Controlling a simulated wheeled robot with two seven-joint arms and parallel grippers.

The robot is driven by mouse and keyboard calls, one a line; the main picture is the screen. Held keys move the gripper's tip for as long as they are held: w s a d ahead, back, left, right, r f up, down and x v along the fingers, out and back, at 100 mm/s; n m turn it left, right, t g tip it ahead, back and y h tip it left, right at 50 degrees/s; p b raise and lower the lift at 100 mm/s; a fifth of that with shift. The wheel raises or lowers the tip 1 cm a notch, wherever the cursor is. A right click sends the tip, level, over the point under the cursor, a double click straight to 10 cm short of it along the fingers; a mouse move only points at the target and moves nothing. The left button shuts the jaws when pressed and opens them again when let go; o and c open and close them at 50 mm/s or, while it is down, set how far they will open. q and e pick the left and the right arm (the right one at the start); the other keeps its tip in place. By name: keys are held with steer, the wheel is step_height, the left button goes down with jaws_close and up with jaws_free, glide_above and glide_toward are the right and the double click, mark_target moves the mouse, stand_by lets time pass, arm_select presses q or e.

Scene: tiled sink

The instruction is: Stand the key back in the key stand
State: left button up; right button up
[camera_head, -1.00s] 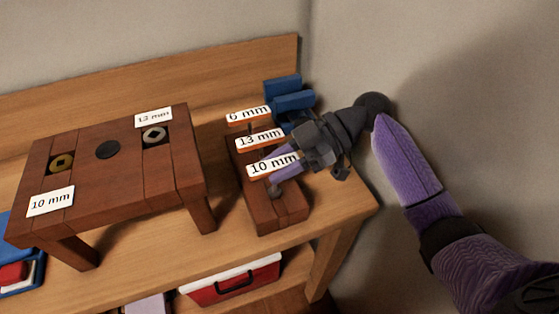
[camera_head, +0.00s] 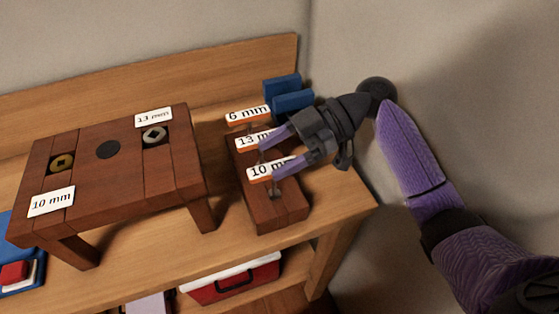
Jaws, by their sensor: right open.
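The key stand (camera_head: 280,212) is a dark reddish wooden block near the right end of the bench. Three keys with orange handles and white labels stand in a row over it: the 6 mm key (camera_head: 248,115) at the back, the 13 mm key (camera_head: 249,142) in the middle and the 10 mm key (camera_head: 262,172) in front. The shaft of the 10 mm key reaches down to the stand; its seating is hard to see. My right gripper (camera_head: 272,158) is open, its purple fingers spread beside the 13 mm and 10 mm labels, partly covering them. My left gripper is out of view.
A dark wooden table-like rack (camera_head: 108,180) with a 10 mm and a 13 mm fitting stands left of the key stand. Blue blocks (camera_head: 290,100) lie behind my gripper. A red and white box (camera_head: 232,280) sits on the shelf below. The wall is close on the right.

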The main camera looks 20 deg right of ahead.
step_height(320, 180, up, 6)
steer(key=shift+r+p, duration=0.1)
steer(key=shift+p, duration=0.5)
steer(key=shift+r, duration=0.25)
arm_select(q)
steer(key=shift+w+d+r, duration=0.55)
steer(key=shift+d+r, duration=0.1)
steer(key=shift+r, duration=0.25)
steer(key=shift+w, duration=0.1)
